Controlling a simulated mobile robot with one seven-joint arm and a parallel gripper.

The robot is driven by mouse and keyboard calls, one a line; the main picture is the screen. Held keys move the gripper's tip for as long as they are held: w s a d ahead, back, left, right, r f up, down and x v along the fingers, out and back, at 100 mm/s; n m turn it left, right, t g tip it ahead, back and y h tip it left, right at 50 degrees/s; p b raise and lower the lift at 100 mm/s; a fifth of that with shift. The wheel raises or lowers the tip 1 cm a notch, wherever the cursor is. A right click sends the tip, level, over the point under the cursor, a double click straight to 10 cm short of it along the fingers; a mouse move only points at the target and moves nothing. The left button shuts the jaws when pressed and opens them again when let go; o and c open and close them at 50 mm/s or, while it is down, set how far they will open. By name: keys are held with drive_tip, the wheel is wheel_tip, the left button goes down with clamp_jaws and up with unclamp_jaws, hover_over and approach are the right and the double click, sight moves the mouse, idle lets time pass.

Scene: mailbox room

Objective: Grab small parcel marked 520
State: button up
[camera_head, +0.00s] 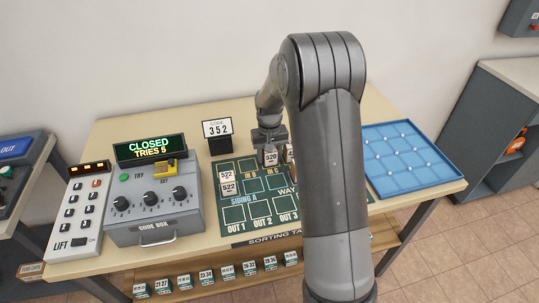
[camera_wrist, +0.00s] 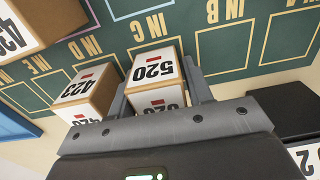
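The small parcel marked 520 (camera_wrist: 154,75) is a cardboard box with a white label, near the IN C square in the wrist view. It also shows below my gripper in the head view (camera_head: 270,157). My gripper (camera_wrist: 160,95) has its two fingers on either side of this parcel. Whether the fingers press on it or stand slightly apart from it is not clear. Whether the parcel rests on the mat cannot be told either. In the head view my gripper (camera_head: 269,138) points down over the sorting mat (camera_head: 232,170).
A parcel marked 423 (camera_wrist: 82,92) stands close beside it, and another parcel (camera_wrist: 35,25) is at the corner. Parcels marked 522 (camera_head: 228,182) stand left on the mat. The code display (camera_head: 217,134), code box (camera_head: 155,205) and blue tray (camera_head: 410,160) flank the mat.

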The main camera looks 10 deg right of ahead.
drive_tip(key=c, duration=0.6)
drive_tip(key=shift+r, duration=0.1)
